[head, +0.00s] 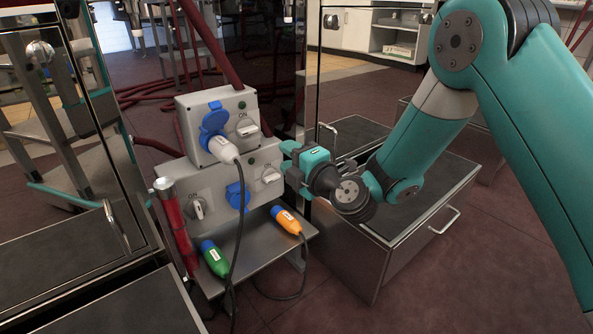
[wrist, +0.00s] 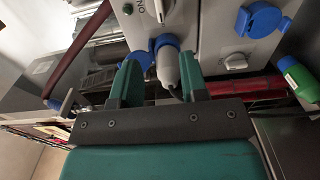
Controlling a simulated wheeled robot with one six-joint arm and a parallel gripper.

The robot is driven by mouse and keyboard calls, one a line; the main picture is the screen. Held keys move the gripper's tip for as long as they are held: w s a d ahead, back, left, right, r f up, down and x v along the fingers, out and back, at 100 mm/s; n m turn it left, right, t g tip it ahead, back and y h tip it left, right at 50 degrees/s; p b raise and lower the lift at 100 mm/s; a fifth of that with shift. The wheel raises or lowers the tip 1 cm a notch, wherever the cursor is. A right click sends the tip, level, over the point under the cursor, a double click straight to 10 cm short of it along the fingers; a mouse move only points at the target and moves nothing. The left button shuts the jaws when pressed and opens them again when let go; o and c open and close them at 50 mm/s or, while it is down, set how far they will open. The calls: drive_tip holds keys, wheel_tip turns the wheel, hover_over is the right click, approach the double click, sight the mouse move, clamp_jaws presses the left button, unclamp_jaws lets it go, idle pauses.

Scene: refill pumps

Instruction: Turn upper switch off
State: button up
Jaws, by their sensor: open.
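The upper switch (head: 247,127) is a pale rotary knob under an "ON" label on the grey upper box (head: 222,100). In the wrist view the upper box (wrist: 143,28) is at the top, with the switch at the frame's upper edge, partly cut off. A white plug (head: 223,149) sits in the blue socket left of the switch; this plug also shows in the wrist view (wrist: 167,68), between the fingers in the picture. My gripper (head: 287,164) is open and empty, right of the boxes and lower than the upper switch. I see no contact with the switch.
The lower box (head: 227,177) carries two more knobs and a blue socket. Green (head: 215,258) and orange (head: 288,221) plugs lie on the metal shelf below. A black cable hangs in front of the boxes. A drawer cabinet (head: 400,245) stands under my arm.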

drive_tip(key=shift+b+v, duration=0.45)
drive_tip(key=shift+v, duration=0.65)
drive_tip(key=shift+r, duration=0.1)
drive_tip(key=s+a+r+m+g+y+p, duration=0.2)
drive_tip(key=s+a+r+m+g+p, duration=0.15)
drive_tip(key=s+r+g+p, duration=0.8)
drive_tip(key=s+d+r+m+g+h+p, duration=0.2)
drive_tip(key=s+d+r+m+h+p, duration=0.2)
drive_tip(key=s+d+r+m, duration=0.45)
drive_tip(key=s+d+r+m+g+h+p, duration=0.2)
drive_tip(key=s+d+r+m+h+p, duration=0.3)
drive_tip(key=s, duration=0.7)
wheel_tip(320, 180, up, 36)
drive_tip(key=y+p, duration=0.1)
drive_tip(key=p, duration=3.4)
drive_tip(key=shift+w+m+p, duration=0.35)
drive_tip(key=shift+m, duration=0.05)
